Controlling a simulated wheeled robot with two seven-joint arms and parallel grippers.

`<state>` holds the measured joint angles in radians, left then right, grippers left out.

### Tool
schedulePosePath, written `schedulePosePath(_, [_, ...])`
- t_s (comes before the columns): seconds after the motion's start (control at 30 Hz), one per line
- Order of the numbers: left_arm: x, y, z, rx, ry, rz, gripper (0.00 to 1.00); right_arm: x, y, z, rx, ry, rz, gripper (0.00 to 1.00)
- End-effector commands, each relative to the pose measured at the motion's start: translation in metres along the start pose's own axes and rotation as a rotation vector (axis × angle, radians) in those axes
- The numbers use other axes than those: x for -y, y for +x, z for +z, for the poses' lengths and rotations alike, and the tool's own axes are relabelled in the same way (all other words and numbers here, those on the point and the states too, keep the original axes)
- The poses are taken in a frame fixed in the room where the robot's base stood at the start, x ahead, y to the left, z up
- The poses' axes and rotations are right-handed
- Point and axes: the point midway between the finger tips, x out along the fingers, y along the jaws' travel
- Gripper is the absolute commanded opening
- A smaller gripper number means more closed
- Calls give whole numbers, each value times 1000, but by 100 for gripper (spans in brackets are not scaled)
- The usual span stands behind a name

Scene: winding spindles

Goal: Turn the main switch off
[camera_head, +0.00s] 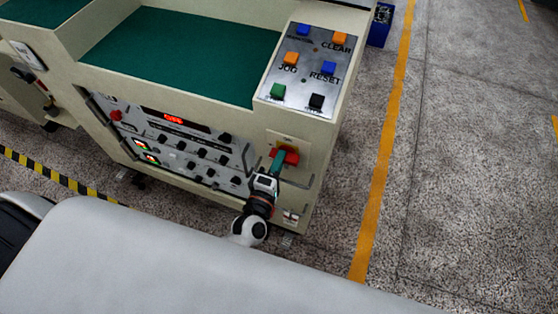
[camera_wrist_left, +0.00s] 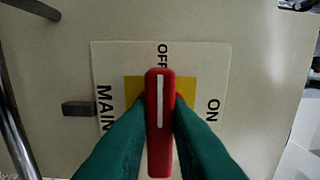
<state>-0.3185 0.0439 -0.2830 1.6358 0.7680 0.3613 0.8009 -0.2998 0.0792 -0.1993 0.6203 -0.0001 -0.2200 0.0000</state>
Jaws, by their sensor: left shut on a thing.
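The main switch has a red handle (camera_wrist_left: 160,135) with a white line, on a yellow square (camera_wrist_left: 133,90) within a pale plate (camera_wrist_left: 210,62). The plate reads OFF at the top, ON at the right and MAIN at the left in the left wrist view. The handle stands upright there, its white-lined end towards OFF. In the head view the red switch (camera_head: 291,154) is on the machine's front, at its right end. My left gripper (camera_head: 278,162), with green fingers, is shut on the handle, one finger on each side. My right gripper is not in view.
The control panel (camera_head: 188,142) with knobs and a red display lies left of the switch. A metal handle bar (camera_head: 247,160) stands close to my gripper. A button panel (camera_head: 305,72) is on top.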

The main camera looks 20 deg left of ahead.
Motion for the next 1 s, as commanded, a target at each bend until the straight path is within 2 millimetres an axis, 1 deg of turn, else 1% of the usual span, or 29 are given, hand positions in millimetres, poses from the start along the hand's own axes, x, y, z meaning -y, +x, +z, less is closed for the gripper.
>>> schedulePosePath(0.27, [-1, 0, 0, 0, -5, 2, 0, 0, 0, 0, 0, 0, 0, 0])
schedulePosePath(0.3, [-1, 0, 0, 0, -4, 2, 23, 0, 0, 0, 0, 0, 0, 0])
schedulePosePath(0.4, [0, 0, 0, 0, -4, 1, 38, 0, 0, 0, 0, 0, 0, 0])
schedulePosePath(0.67, [0, 0, 0, 0, -2, 1, 38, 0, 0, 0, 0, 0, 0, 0])
schedulePosePath(0.77, [-1, -6, 0, 0, -2, 2, 38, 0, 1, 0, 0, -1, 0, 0])
schedulePosePath(0.87, [-3, -19, 0, -1, -1, 4, 38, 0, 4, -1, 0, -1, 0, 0])
schedulePosePath(1.0, [-4, -48, 0, -2, -1, 4, 38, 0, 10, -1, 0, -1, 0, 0])
